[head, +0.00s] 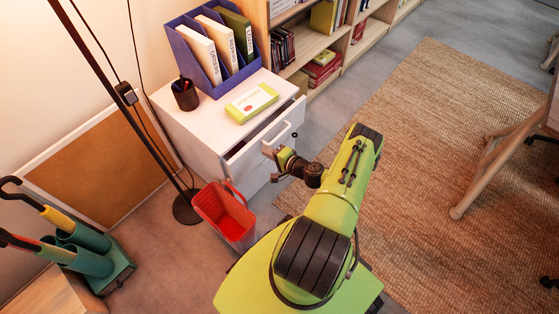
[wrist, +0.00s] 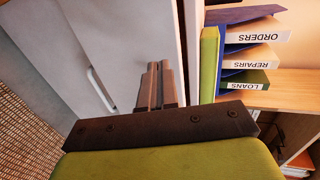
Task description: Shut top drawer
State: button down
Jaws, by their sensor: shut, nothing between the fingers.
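The top drawer (head: 246,148) of a white cabinet (head: 185,125) stands partly open, with a dark gap behind its front. A pale bar handle (head: 272,146) is on the drawer front. My gripper (head: 279,153) is just in front of the drawer front, close by the handle. I cannot tell whether it touches. In the wrist view the shut, empty fingers (wrist: 155,85) point toward the white cabinet, and a handle (wrist: 101,90) shows to their left.
On the cabinet stand a blue file holder (head: 205,60) with binders, a dark pen cup (head: 185,95) and a yellow-green box (head: 251,102). A red bin (head: 224,211) and a lamp pole (head: 115,80) stand left of my arm. A woven rug (head: 430,130) lies right.

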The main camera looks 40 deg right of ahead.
aim_at(254, 140)
jog(key=shift+w+a+r, duration=0.1)
jog(key=shift+w, duration=1.35)
jog(key=w, duration=0.4)
jog(key=shift+w+a, duration=0.1)
jog(key=shift+a, duration=0.1)
jog(key=shift+w+r, duration=0.15)
jog(key=shift+w, duration=0.1)
